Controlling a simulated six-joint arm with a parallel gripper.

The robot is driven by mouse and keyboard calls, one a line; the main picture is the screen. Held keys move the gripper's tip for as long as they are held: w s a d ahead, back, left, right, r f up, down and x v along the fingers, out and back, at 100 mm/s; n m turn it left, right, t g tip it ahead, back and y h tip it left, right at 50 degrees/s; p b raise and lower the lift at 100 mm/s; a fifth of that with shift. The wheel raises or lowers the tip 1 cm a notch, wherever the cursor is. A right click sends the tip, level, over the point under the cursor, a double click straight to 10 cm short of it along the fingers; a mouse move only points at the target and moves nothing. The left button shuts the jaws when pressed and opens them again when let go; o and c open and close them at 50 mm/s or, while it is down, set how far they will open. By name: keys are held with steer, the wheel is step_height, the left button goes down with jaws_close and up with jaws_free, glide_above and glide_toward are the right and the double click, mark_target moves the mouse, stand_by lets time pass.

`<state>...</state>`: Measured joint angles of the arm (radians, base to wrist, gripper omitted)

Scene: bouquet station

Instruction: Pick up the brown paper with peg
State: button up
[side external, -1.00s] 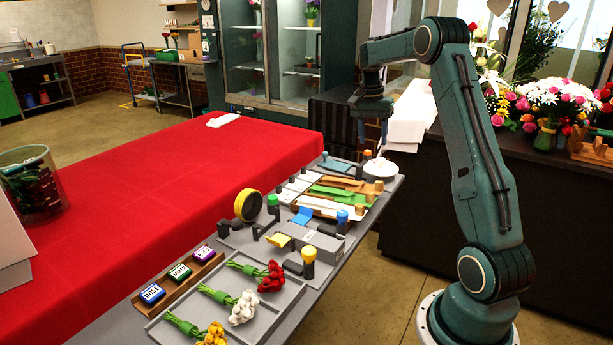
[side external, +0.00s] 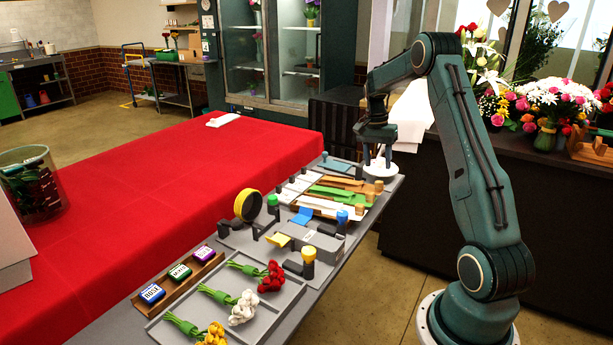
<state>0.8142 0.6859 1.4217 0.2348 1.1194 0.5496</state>
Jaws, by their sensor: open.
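The brown paper (side external: 337,181) lies flat in a sorting rack on the grey bench, behind a green paper (side external: 338,193) and a white paper (side external: 318,205). A small brown peg (side external: 361,187) stands near its right end. My gripper (side external: 379,161) is open, pointing down, to the right of and behind the brown paper. It is above or just in front of a white round dish (side external: 380,170). I cannot tell whether the fingertips touch the dish. Nothing shows between the fingers.
A blue-topped peg (side external: 342,215) and a grey box-shaped fixture (side external: 316,240) stand nearer the front. A tray (side external: 262,318) holds red, white and yellow flower bunches. The red-covered table (side external: 150,185) alongside is mostly clear.

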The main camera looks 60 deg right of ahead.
steer(key=shift+s+f, duration=0.2)
steer(key=shift+f, duration=0.95)
steer(key=shift+f, duration=0.1)
steer(key=shift+s+d+f, duration=0.15)
steer(key=shift+s+f, duration=0.05)
steer(key=shift+f, duration=1.05)
steer(key=shift+s+d+f, duration=0.1)
steer(key=shift+s+f, duration=0.05)
steer(key=shift+f, duration=1.1)
jaws_close()
